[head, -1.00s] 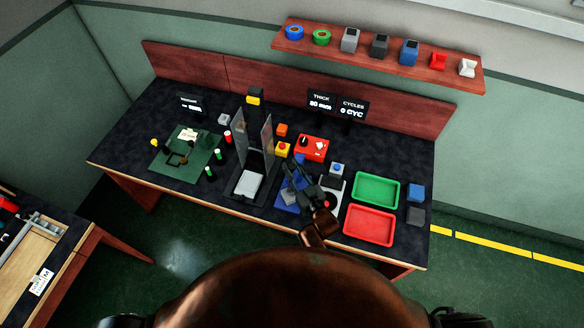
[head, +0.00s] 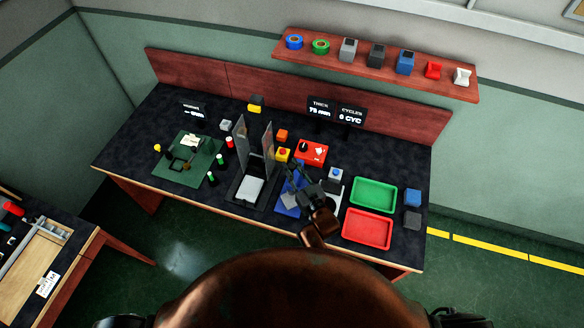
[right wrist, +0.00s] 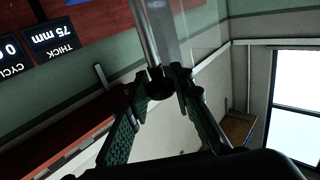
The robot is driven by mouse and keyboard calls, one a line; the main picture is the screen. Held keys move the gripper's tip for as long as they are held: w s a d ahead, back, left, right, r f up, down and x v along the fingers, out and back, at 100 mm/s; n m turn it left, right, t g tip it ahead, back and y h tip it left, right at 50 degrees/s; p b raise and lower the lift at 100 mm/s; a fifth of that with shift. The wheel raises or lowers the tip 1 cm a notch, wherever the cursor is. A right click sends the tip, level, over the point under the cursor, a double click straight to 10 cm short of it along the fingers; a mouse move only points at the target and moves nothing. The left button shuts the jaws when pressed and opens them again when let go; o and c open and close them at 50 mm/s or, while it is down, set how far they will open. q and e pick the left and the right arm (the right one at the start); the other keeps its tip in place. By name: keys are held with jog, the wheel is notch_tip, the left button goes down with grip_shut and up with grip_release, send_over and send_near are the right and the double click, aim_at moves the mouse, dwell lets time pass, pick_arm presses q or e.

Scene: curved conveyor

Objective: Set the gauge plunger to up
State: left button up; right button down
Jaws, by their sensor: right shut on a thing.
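The thickness gauge's blue base (head: 287,208) stands right of the guarded press, partly behind my right arm. My right gripper (head: 293,168) is over the gauge and hides its upper part in the head view. In the right wrist view, my right gripper (right wrist: 168,84) is shut on the dark knob of the plunger (right wrist: 156,91), at the end of a silver rod (right wrist: 150,35). The THICK display (head: 319,107) reads 75 mm; it also shows in the right wrist view (right wrist: 62,46). My left gripper is not in view.
The press with clear guards (head: 240,138) stands close left of the gauge. A red control box (head: 318,150) is behind it. A green tray (head: 373,195) and a red tray (head: 368,229) lie to the right. A green mat (head: 205,172) lies left.

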jog(key=c, duration=1.7)
grip_release()
jog(key=shift+o, duration=0.2)
jog(key=v, duration=1.2)
